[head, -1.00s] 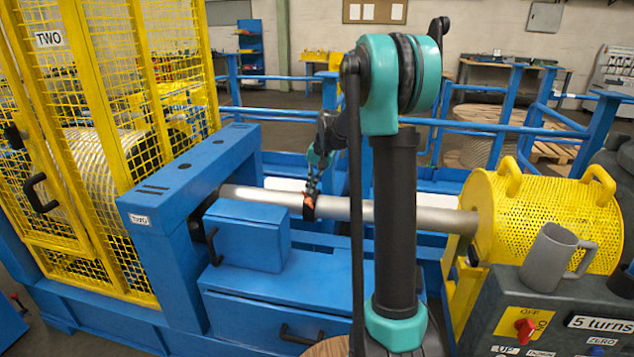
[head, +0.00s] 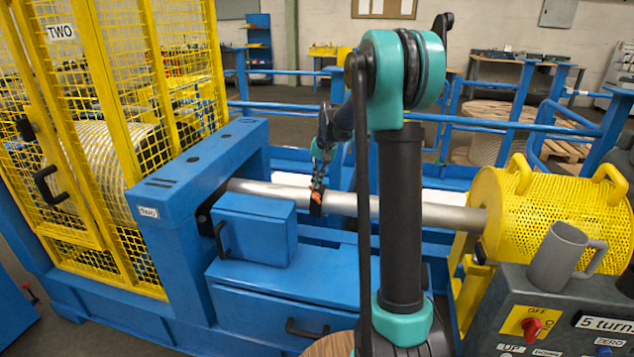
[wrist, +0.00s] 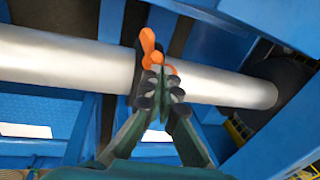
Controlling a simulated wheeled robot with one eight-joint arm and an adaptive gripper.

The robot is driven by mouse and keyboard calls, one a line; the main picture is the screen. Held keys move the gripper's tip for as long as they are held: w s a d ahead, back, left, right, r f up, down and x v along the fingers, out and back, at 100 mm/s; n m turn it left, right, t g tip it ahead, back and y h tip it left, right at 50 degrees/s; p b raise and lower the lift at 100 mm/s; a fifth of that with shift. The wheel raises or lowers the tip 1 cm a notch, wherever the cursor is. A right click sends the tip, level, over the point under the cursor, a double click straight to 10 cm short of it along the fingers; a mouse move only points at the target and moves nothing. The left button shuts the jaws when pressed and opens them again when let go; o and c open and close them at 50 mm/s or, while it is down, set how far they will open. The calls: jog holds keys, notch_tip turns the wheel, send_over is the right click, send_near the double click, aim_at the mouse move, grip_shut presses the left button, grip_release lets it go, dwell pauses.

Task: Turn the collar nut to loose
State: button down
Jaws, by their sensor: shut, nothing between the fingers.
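The collar nut is a dark ring (head: 316,207) around the long grey shaft, left of my arm's upright link in the head view. An orange handle (head: 317,195) stands at it. In the wrist view the orange handle (wrist: 148,45) rises at the shaft's far side, and the dark ring (wrist: 138,75) is partly covered by my fingers. My gripper (wrist: 163,88) is shut with nothing in it, over the shaft right beside the ring and handle. In the head view my gripper (head: 318,181) points down at the handle; whether it touches it I cannot tell.
The shaft (head: 440,214) runs between a blue frame (head: 180,180) and a yellow perforated guard (head: 540,215). A blue box (head: 255,230) stands in front of its left part. A grey mug (head: 557,255) stands on the control panel at right. Blue rails lie behind.

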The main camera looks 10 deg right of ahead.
jog(key=shift+w+a+n+g+h, duration=0.1)
jog(key=shift+a+n+g+h, duration=0.25)
jog(key=shift+n+h, duration=0.2)
jog(key=shift+w+a+n+g+h, duration=0.1)
jog(key=shift+a+n+g+h, duration=0.2)
jog(key=shift+n+h, duration=0.25)
jog(key=shift+a+n+h, duration=0.2)
jog(key=shift+n+h, duration=0.1)
jog(key=shift+n, duration=0.2)
dwell(0.9)
jog(key=shift+w+a, duration=0.1)
jog(key=shift+a, duration=0.25)
dwell(4.7)
